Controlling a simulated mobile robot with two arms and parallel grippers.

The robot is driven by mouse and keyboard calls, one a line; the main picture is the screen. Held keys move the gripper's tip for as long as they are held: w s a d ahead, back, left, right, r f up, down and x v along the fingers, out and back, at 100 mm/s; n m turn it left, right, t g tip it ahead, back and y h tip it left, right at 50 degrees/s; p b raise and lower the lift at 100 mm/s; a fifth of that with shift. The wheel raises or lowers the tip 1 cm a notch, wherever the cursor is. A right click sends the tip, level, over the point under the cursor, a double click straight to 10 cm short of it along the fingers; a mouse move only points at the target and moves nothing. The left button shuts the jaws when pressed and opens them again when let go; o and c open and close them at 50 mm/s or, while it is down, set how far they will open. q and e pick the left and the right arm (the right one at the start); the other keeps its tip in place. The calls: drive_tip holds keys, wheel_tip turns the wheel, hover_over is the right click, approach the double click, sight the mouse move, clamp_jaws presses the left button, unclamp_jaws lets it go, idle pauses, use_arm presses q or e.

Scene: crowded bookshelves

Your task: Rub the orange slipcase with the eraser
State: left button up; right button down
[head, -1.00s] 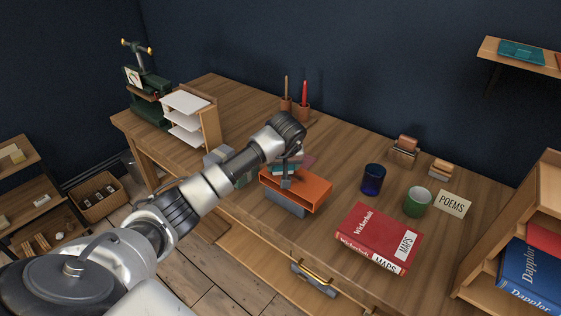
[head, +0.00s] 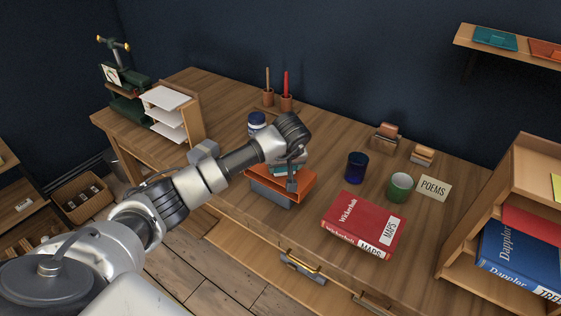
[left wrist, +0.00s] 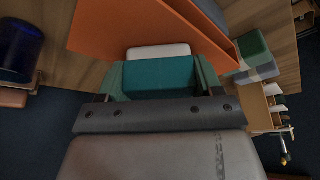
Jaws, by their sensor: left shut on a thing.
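The orange slipcase (head: 304,184) lies on the desk, on or against a grey-blue block (head: 270,196). In the left wrist view its broad orange face (left wrist: 110,28) fills the upper middle. My left gripper (head: 291,184) is over the slipcase's right part in the head view. It is shut on the eraser, which has a teal sleeve (left wrist: 158,76) and a white end (left wrist: 158,51). The white end overlaps the orange face in the wrist view; I cannot tell whether they touch. The arm and hand hide part of the slipcase. My right gripper is not in view.
A red book (head: 363,222) lies to the right of the slipcase. A blue jar (head: 257,123) is behind my arm. A paper rack (head: 172,116) is at left.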

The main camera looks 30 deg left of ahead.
sight(294, 169)
use_arm(q)
drive_tip(key=shift+s+d+f, duration=0.1)
drive_tip(key=shift+s+d, duration=0.1)
drive_tip(key=shift+d, duration=1.45)
drive_tip(key=shift+a, duration=0.1)
